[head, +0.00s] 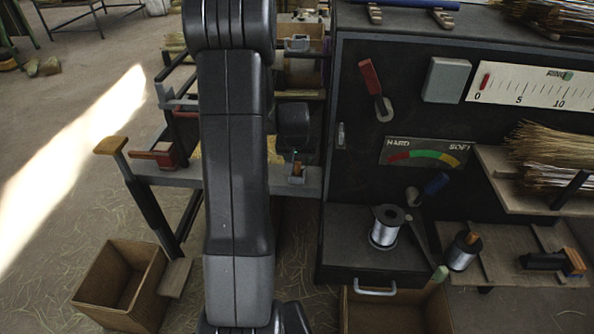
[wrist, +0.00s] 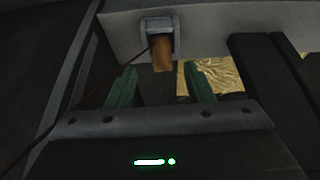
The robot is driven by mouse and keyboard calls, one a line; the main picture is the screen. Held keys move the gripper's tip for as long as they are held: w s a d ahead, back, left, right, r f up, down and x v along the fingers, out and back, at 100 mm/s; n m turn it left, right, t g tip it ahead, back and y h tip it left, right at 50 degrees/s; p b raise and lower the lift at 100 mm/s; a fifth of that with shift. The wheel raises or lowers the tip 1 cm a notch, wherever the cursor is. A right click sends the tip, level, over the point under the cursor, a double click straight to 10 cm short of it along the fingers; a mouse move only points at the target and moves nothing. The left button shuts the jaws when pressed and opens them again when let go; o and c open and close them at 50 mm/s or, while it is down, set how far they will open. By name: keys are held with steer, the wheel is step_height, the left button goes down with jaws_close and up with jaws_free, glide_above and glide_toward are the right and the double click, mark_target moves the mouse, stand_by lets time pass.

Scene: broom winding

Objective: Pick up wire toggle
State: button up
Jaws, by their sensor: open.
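The wire toggle (wrist: 162,55) is a short brown wooden peg in the wrist view. It sits at a grey bracket (wrist: 160,24) on a pale beam, and a thin dark wire runs down to the left from there. In the head view the toggle (head: 297,169) is small, at the bench's front edge. My gripper (wrist: 160,72) is open, its two green fingers apart on either side of the toggle's lower end. I see no contact, and the depth between fingers and toggle is hard to judge. In the head view my arm hides part of the bench.
A black cabinet with a red-handled lever (head: 371,78) and a hard-soft gauge (head: 427,152) stands right of my arm. A wire spool (head: 386,226) rests on its lower ledge. An open wooden box (head: 118,283) is on the floor at left. Dark bars (wrist: 262,70) lie right of the fingers.

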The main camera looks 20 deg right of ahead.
mark_target(297, 163)
steer(key=shift+x, duration=2.35)
steer(key=shift+a, duration=0.15)
steer(key=shift+c, duration=0.2)
steer(key=c, duration=0.8)
